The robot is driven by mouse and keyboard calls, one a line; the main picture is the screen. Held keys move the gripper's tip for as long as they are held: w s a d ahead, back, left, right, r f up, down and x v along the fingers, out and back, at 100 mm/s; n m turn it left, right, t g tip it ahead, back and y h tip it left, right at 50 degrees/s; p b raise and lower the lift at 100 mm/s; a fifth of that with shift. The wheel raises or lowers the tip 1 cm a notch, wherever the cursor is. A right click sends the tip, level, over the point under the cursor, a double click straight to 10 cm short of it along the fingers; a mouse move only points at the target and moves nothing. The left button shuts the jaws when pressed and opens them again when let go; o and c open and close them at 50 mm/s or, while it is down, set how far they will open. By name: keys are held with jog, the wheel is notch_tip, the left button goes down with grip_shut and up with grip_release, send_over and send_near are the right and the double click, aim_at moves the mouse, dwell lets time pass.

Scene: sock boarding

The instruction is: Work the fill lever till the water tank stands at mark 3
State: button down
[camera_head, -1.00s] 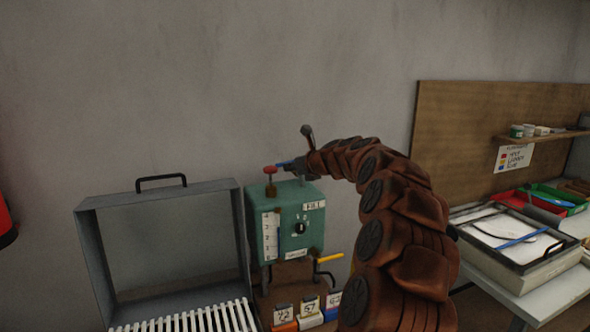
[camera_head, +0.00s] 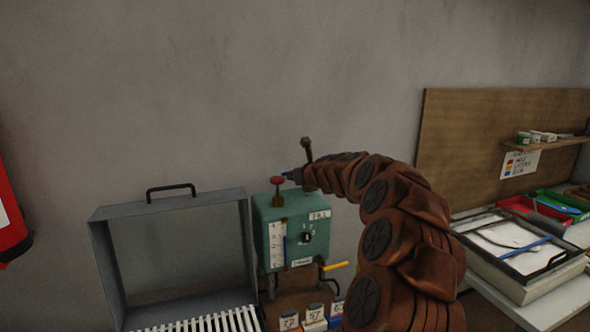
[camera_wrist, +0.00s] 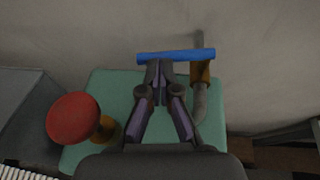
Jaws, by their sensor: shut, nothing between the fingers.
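The water tank is a green box (camera_head: 316,217) with a white gauge strip (camera_head: 277,243) and a FILL label on its front. A blue line shows beside the gauge; its level is too small to read surely. The blue bar of the fill lever (camera_head: 288,174) shows above the tank, and in the wrist view (camera_wrist: 190,54) it lies across the tips of my gripper (camera_wrist: 160,68). My gripper is shut and empty, with its tips at the bar; I cannot tell whether they touch. In the head view my arm hides part of this area.
A red knob on a brass stem (camera_wrist: 73,118) stands on the tank top, left of my gripper. A yellow handle (camera_head: 336,266) sits low at the tank's right. A grey frame (camera_head: 98,260) with white slats stands left. A workbench (camera_head: 530,308) with trays is at right.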

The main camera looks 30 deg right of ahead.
jog(key=shift+w+a+r+m+h+p, duration=0.2)
jog(key=shift+r+m+h+p, duration=0.15)
jog(key=shift+p, duration=0.45)
jog(key=shift+w+f+p, duration=0.15)
jog(key=shift+f+p, duration=0.15)
jog(key=shift+p, duration=0.1)
jog(key=shift+f, duration=0.1)
jog(key=shift+a, duration=0.15)
jog(key=s, duration=0.5)
jog(key=shift+a+f+b, duration=0.2)
jog(key=shift+f+b, duration=0.05)
jog(key=shift+b, duration=0.05)
jog(key=b+v, duration=0.1)
jog(key=v, duration=0.7)
jog(key=shift+s+a+r, duration=0.25)
jog(key=shift+a, duration=0.15)
jog(key=shift+a, duration=0.1)
